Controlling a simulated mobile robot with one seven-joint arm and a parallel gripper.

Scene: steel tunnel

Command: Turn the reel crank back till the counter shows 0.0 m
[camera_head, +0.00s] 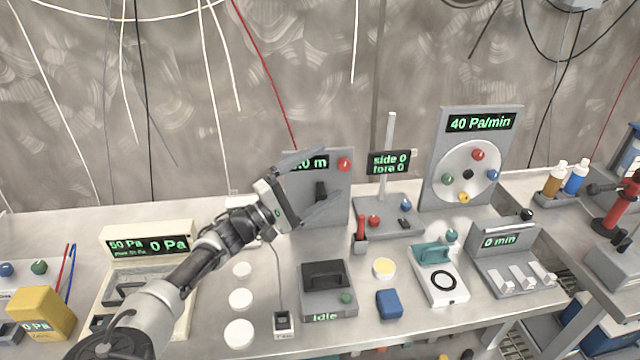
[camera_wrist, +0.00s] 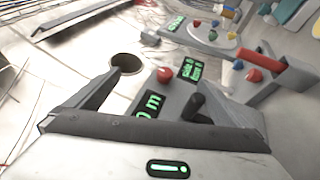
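The reel unit is a grey upright panel (camera_head: 338,205) with a green counter (camera_head: 318,163), a red knob (camera_head: 344,164) and a dark crank (camera_head: 321,190). My gripper covers the counter's left part in the head view; ".0 m" shows there. My gripper (camera_head: 330,174) is open in front of the panel, its fingers spread above and below the crank. In the wrist view my gripper (camera_wrist: 168,88) has the red knob (camera_wrist: 165,75) and counter (camera_wrist: 150,105) between its fingers. The dark crank handle (camera_wrist: 198,106) stands near the right finger; I cannot tell whether they touch.
Right of the reel stand a post unit reading "side 0, fore 0" (camera_head: 388,163) and a dial panel (camera_head: 482,123). A red-handled tool (camera_head: 360,232) stands in front. A grey "Idle" box (camera_head: 328,290) and white discs (camera_head: 239,299) lie nearer. Wires hang along the back wall.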

